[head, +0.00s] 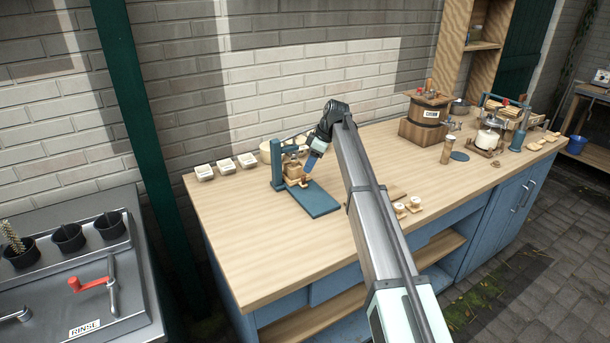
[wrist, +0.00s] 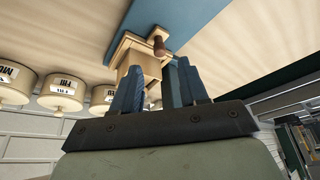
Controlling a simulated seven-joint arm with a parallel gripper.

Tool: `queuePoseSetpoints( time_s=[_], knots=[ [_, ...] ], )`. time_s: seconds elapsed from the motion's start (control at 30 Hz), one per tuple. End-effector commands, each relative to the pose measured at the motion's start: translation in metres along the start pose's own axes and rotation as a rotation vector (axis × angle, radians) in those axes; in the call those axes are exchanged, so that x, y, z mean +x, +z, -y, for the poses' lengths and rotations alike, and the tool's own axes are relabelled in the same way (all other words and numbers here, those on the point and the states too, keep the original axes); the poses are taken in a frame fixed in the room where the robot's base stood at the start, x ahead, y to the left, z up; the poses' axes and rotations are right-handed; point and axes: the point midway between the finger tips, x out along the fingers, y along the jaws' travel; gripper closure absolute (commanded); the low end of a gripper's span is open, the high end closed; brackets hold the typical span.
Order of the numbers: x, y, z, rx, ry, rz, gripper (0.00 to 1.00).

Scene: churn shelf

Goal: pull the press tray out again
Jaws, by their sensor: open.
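The teal press (head: 278,166) stands on the left part of the workbench, with its flat blue base plate (head: 320,201) reaching toward the front right. The pale wooden press tray (head: 294,181) is at the press's upright, above the plate. In the wrist view the wooden tray (wrist: 128,45) shows with a brown knob (wrist: 158,46) on its front. My gripper (head: 311,164) is close beside the tray at the press. In the wrist view my gripper (wrist: 158,75) has its blue fingers apart, with the tray's wooden block beyond and between them. I cannot tell whether they touch it.
Small white-topped pieces (head: 400,209) lie at the bench's front edge, right of my arm. A wooden churn (head: 425,120) stands farther right. The bench top (head: 255,250) in front of the press is clear.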

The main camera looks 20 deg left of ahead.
Motion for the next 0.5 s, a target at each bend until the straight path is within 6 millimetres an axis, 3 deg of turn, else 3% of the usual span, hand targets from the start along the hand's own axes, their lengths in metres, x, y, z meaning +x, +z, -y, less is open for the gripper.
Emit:
queuePoseSetpoints(
  time_s=[0.2,0.5],
  knots=[
    [0.035,0.001,0.0,0.001,-0.001,0.001,0.56],
    [0.056,0.0,0.0,0.001,0.0,0.0,0.56]
  ],
)
